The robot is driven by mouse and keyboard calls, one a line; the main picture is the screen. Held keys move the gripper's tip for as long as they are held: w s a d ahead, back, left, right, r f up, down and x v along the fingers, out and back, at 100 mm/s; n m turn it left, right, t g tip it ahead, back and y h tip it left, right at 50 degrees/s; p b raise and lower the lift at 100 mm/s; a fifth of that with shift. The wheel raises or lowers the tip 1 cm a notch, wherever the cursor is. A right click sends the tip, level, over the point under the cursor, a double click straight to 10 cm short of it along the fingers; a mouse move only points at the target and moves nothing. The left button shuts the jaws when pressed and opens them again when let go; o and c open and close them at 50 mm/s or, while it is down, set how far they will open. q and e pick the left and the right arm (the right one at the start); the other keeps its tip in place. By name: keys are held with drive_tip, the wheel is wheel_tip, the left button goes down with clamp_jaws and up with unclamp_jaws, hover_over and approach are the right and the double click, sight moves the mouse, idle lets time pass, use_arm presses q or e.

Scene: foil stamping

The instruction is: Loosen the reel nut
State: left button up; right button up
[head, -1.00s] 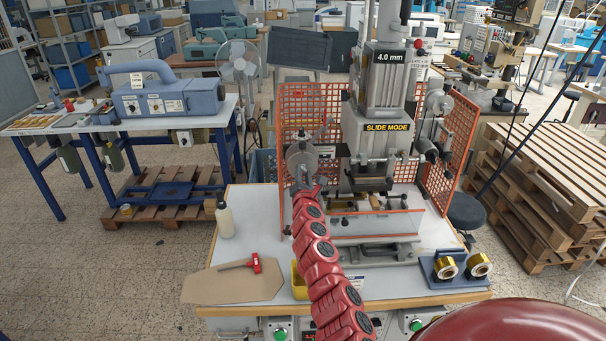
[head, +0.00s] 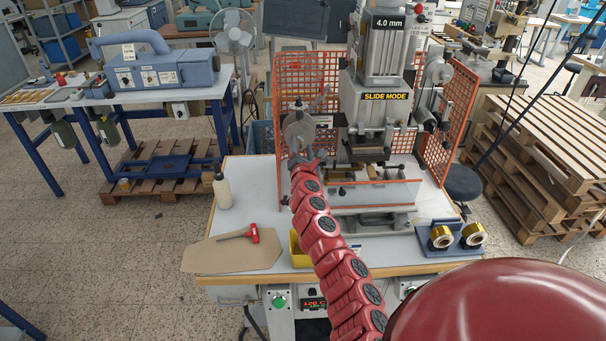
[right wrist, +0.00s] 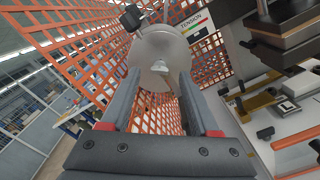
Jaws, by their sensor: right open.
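The reel (head: 299,131) is a grey disc at the left of the stamping press (head: 384,60), in front of an orange mesh guard. In the right wrist view its pale round face (right wrist: 158,48) fills the upper middle. A small light piece at its centre, seemingly the reel nut (right wrist: 160,68), shows between the fingers. My right gripper (right wrist: 160,80) is open, its two grey fingers pointing at the disc with a gap between them. Contact cannot be told. In the head view my right gripper (head: 304,163) is just below the reel. My left gripper is out of view.
The orange mesh guard (head: 460,105) encloses the press sides. A TENSION label (right wrist: 196,25) is right of the reel.

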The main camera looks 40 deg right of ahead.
drive_tip(key=b+v, duration=0.4)
drive_tip(key=v, duration=1.1)
drive_tip(key=shift+s, duration=0.2)
drive_tip(key=shift+a+f, duration=0.15)
